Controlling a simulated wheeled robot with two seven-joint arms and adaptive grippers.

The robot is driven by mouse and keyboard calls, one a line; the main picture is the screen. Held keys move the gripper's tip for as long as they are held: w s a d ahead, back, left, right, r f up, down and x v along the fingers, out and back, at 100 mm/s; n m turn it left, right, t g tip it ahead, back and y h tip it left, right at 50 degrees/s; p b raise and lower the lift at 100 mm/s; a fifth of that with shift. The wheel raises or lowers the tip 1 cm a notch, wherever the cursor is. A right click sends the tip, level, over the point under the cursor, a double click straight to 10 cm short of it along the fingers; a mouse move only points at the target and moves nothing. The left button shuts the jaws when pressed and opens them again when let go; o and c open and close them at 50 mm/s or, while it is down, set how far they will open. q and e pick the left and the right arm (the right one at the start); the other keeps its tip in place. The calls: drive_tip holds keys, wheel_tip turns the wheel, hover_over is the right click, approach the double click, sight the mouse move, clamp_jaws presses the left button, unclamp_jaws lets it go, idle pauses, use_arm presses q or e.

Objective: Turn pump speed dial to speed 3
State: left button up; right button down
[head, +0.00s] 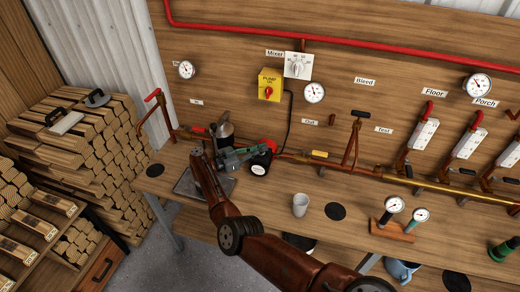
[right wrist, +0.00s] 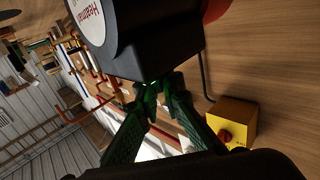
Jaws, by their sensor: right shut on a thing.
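The circulation pump has a red body (head: 271,146) and a black housing (right wrist: 150,45) with a white round label (head: 259,169). My right gripper (head: 250,153) reaches it from the left in the head view. In the right wrist view its green fingers (right wrist: 158,88) are closed together at the edge of the black housing, with a small green glow between the tips. The pump speed dial is hidden by the fingertips, so its setting cannot be read. My left gripper is in neither view.
A yellow pump switch box (head: 269,86) with a red knob is on the wall above, with a black cable beside it. A pale cup (head: 300,205) stands on the bench to the right.

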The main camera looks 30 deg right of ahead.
drive_tip(key=c, duration=2.3)
unclamp_jaws()
drive_tip(key=shift+s+d, duration=0.15)
drive_tip(key=shift+d, duration=0.1)
drive_tip(key=shift+o, duration=1.1)
drive_tip(key=shift+a, duration=0.2)
drive_tip(key=shift+r, duration=0.15)
wheel_tip(320, 180, up, 10)
drive_tip(key=shift+f, duration=0.15)
